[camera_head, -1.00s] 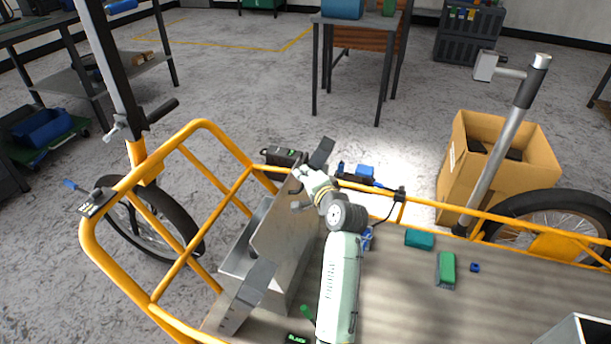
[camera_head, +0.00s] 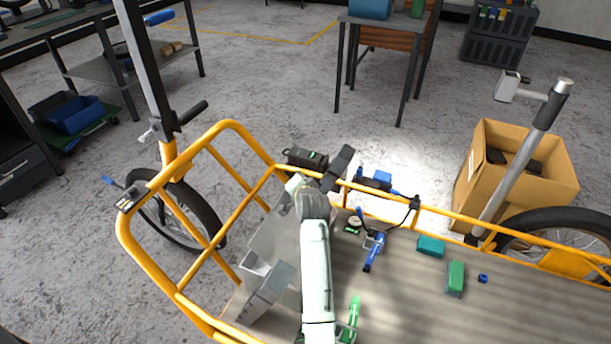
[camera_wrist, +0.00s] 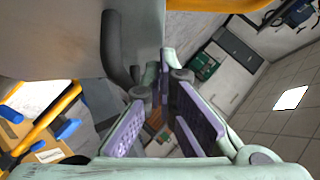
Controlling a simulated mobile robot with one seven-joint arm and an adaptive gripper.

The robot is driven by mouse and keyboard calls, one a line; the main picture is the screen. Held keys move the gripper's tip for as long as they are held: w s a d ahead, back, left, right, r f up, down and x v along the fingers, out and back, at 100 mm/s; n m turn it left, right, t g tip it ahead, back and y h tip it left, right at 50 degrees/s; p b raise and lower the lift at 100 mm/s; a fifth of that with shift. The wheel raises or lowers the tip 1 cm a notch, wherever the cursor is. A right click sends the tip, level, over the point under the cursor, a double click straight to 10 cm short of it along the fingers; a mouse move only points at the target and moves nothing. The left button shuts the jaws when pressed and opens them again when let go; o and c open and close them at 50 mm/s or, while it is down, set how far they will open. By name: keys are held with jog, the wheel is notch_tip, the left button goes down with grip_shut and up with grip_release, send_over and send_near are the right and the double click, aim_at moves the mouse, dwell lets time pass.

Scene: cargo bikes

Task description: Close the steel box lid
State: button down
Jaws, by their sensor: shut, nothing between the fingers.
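The steel box (camera_head: 250,307) sits at the left end of the cargo bed. Its lid (camera_head: 274,236) is a grey plate standing raised, at a steep tilt; my arm covers its right part. My gripper (camera_head: 295,184) is at the lid's upper edge, on the far side of my arm. In the wrist view, my gripper's purple-padded fingers (camera_wrist: 165,88) are shut with nothing held. A broad grey surface (camera_wrist: 50,38), likely the lid, fills the upper left there, close to the fingers. I cannot tell whether they touch it.
A yellow tube rail (camera_head: 205,215) surrounds the bed. A black case (camera_head: 306,158) is near the far rail. A blue clamp-like tool (camera_head: 373,252), a teal block (camera_head: 431,246) and a green block (camera_head: 455,278) lie on the bed. A cardboard box (camera_head: 490,150) stands beyond the rail.

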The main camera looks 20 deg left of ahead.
jog(key=shift+a+f+n+h+p, duration=0.3)
jog(key=shift+a+h+p, duration=0.15)
jog(key=shift+a+h, duration=0.1)
jog(key=shift+a+f, duration=0.1)
jog(key=shift+f, duration=0.2)
